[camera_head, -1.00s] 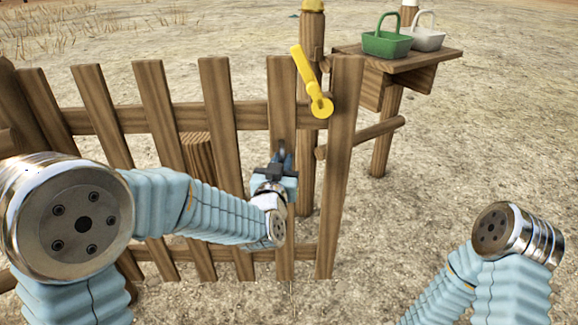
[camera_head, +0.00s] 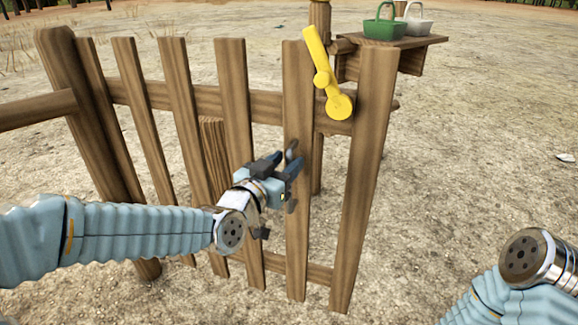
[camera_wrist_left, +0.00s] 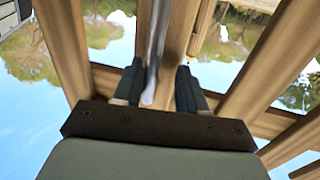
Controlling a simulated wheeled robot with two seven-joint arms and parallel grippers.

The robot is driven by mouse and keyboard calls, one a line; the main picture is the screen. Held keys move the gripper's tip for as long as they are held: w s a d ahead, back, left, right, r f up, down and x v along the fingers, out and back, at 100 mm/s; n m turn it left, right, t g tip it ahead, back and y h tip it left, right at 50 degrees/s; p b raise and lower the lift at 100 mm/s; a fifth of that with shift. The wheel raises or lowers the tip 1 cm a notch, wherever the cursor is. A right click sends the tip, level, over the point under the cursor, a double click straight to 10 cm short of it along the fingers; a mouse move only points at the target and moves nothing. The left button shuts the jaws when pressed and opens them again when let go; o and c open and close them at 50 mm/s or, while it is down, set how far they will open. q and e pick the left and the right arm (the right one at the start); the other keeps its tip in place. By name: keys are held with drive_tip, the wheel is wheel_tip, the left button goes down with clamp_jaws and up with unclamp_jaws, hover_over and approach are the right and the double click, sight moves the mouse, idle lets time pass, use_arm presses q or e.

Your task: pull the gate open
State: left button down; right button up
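The wooden picket gate (camera_head: 236,105) stands ahead, its right end nearer to me than the post (camera_head: 318,175) behind it. A yellow latch lever (camera_head: 317,50) is near its upper right corner, tilted up to the left. My left gripper (camera_head: 292,167) is at the gate's right part, around a grey metal handle (camera_head: 291,151). In the left wrist view, the handle (camera_wrist_left: 157,45) lies between the two fingers (camera_wrist_left: 160,85), close to the left one, with a gap to the right one. My right gripper is out of view; only part of that arm shows.
A thicker fence post (camera_head: 75,90) with a rail stands at the gate's left end. A wooden shelf (camera_head: 420,42) behind on the right bears a green basket (camera_head: 385,26) and a white basket (camera_head: 417,24).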

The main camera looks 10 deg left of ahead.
use_arm(q)
drive_tip(key=shift+w+a+r+y, duration=0.15)
drive_tip(key=shift+a+r+y, duration=0.15)
drive_tip(key=shift+a, duration=0.1)
drive_tip(key=c, duration=1.4)
unclamp_jaws()
drive_tip(key=shift+a, duration=0.1)
drive_tip(key=shift+o, duration=0.8)
drive_tip(key=shift+a+f, duration=0.1)
drive_tip(key=shift+a, duration=0.05)
